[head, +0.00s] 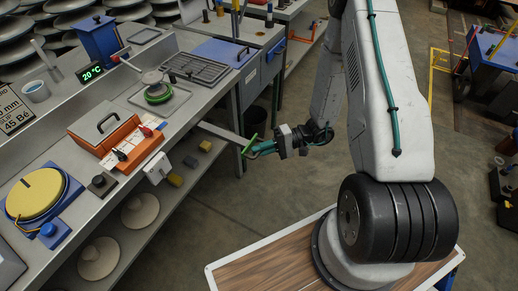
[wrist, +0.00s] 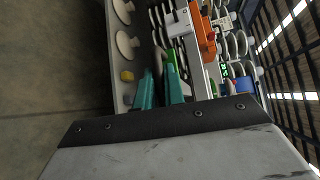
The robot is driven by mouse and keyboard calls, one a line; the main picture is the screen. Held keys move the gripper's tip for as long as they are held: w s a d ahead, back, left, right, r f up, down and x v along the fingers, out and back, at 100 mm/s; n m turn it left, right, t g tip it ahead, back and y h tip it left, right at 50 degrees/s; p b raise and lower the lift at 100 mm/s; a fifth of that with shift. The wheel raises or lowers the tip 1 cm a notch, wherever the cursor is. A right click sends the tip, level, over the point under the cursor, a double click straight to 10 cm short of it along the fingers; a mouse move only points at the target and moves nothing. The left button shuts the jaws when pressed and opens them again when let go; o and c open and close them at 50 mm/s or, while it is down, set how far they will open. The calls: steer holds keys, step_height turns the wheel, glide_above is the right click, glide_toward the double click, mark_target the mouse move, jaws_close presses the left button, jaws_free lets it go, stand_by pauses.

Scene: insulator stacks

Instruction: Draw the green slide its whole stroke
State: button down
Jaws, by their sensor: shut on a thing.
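The green slide shows in the head view as a green crosspiece (head: 250,144) on the outer end of a flat grey bar (head: 222,132). The bar sticks out from the bench's front edge over the floor. My gripper (head: 259,150), with teal fingers, is shut on the green crosspiece from the right. In the wrist view my gripper (wrist: 161,80) has its two teal fingers at the middle, and a bit of the green slide (wrist: 172,62) shows beside the right finger. The fingers hide part of the slide.
The floor between bench and my base is clear.

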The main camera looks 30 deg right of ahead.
steer(key=c, duration=1.5)
jaws_free()
steer(key=shift+s+d, duration=0.15)
steer(key=v, duration=0.8)
